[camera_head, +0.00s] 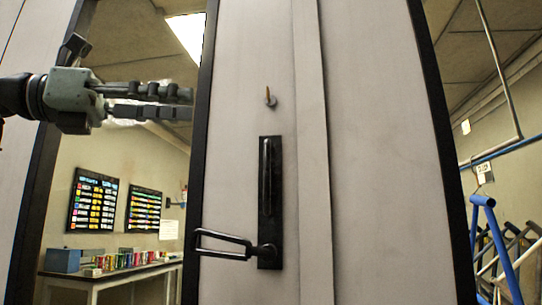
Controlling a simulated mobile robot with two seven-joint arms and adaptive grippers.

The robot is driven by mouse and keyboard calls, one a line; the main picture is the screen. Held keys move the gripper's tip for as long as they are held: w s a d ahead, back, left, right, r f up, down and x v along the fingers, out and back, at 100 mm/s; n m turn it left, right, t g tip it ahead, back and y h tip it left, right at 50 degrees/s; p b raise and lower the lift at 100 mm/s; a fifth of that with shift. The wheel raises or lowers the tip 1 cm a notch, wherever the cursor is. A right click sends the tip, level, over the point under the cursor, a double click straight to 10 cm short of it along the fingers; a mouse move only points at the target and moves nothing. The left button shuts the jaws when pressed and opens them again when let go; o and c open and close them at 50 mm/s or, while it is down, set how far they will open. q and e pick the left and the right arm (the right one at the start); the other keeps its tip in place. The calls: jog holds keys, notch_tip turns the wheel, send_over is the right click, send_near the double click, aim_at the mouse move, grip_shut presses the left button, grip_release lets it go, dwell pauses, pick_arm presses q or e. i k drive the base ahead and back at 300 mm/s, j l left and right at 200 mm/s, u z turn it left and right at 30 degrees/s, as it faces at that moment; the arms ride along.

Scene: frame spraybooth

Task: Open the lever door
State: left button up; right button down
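The pale grey door (365,160) stands upright in the middle of the head view, with dark edges on both sides. A black handle plate (270,225) is fixed to it, with a vertical black grip (266,175) on its upper part. The black looped lever (222,245) points left, nearly level, from a pivot at the plate's bottom. My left gripper (190,104) is above and left of the lever, apart from it. Its fingers point right, lie close together and hold nothing visible. My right gripper is not in view.
A small brownish peg (270,97) sticks out above the plate. Through the left opening are wall charts (93,203) and a bench (110,275) with coloured cans and a blue box (63,260). Blue frames (490,235) stand beyond the right edge.

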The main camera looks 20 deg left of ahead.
aim_at(259, 172)
jog(key=i, duration=0.9)
